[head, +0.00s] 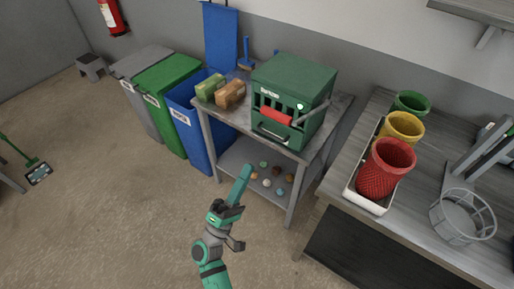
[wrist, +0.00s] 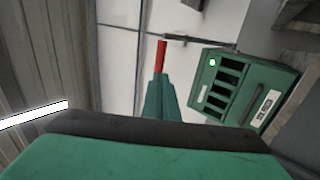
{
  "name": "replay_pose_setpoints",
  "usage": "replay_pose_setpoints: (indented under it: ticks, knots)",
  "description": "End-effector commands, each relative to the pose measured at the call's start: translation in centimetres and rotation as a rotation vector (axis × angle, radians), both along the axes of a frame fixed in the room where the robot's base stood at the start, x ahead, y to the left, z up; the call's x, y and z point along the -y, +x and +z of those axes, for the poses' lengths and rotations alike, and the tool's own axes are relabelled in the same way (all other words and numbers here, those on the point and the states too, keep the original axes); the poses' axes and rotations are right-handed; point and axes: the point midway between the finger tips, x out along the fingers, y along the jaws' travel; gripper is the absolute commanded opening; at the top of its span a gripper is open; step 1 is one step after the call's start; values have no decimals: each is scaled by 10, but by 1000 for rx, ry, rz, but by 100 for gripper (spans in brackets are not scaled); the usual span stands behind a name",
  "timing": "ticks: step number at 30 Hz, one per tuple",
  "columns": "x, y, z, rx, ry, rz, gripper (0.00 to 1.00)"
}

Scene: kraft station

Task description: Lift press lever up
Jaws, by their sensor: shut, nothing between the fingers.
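The press is a green box (head: 293,85) on a grey metal table in the head view. It also shows turned on its side in the wrist view (wrist: 238,88). Its lever has a grey arm (head: 313,111) on the right side and a red handle (head: 276,116) across the front. In the wrist view the red handle (wrist: 161,55) shows just beyond my fingertips, which overlap its near end. My gripper (head: 246,170) is shut and empty, pointing up in front of the table, below the handle in the picture. Whether it touches the handle cannot be told.
Two packed bales (head: 230,93) sit left of the press. Several small balls lie on the table's lower shelf (head: 250,161). A blue bin (head: 199,122) stands to the left. A workbench (head: 338,190) with coloured baskets stands right. The floor in front is clear.

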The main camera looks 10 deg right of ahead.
Motion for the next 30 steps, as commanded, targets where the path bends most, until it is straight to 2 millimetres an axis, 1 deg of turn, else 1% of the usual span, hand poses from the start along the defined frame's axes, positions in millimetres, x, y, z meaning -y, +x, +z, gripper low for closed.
replay_pose_setpoints:
  ticks: [5, 18, 24, 30]
  knots:
    - [15, 13, 17, 4, 1, -3, 0]
    - [58, 58, 67, 3, 0, -2, 0]
    - [70, 70, 80, 2, 0, -2, 0]
    - [74, 74, 85, 0, 0, -1, 0]
